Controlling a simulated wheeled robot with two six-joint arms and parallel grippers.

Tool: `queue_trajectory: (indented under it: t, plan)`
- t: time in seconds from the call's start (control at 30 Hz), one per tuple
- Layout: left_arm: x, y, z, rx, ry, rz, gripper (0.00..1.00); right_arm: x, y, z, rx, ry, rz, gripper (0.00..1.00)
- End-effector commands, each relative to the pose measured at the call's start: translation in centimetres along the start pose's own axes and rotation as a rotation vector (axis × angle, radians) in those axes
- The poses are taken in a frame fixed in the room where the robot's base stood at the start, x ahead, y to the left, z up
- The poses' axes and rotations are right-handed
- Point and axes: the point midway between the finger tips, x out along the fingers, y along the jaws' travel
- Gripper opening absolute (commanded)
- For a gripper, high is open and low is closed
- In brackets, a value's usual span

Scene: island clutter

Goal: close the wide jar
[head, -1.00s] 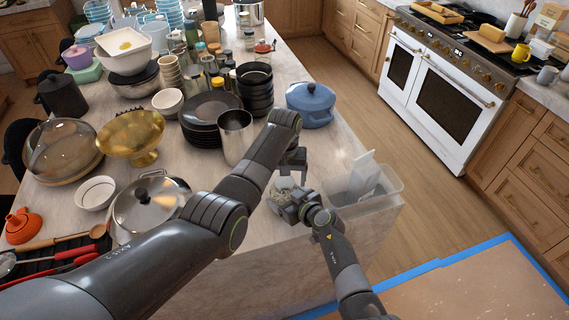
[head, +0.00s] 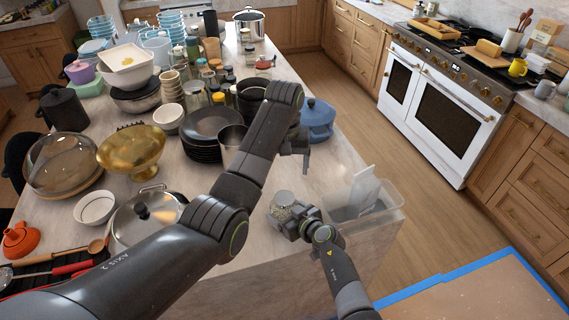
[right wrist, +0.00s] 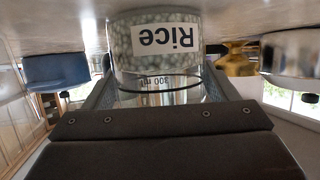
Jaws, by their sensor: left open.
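The wide jar is a clear jar of rice (head: 281,211) on the front of the island. In the right wrist view the jar (right wrist: 140,48) appears upside down, with a "Rice" label and a "300 ml" mark. A clear lid (head: 284,197) seems to sit on its mouth; a dark seal ring shows in the right wrist view. Whether it is fully seated I cannot tell. My right gripper (head: 287,220) is around the jar, a finger against each side. My left gripper (head: 304,163) is open and empty, above and behind the jar, apart from it.
A clear bin (head: 392,213) stands right of the jar, near the island's edge. A lidded pan (head: 128,225) and a gold bowl (head: 131,146) are at left.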

Motion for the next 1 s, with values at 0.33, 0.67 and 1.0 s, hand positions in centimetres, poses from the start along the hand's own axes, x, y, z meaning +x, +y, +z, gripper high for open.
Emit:
queue_trajectory:
  t: [0.33, 0.67, 1.0]
  plan:
    - [0.1, 0.0, 0.0, 0.000, 0.000, 0.000, 0.82, 0.0, 0.0, 0.0, 0.000, 0.000, 0.000, 1.00]
    - [0.4, 0.0, 0.0, 0.000, 0.000, 0.000, 0.82, -1.6, 0.0, 0.1, 0.001, 0.003, 0.000, 1.00]
    - [0.3, 0.0, 0.0, 0.000, 0.000, 0.000, 0.82, -6.2, 0.0, 0.1, 0.001, 0.000, 0.002, 1.00]
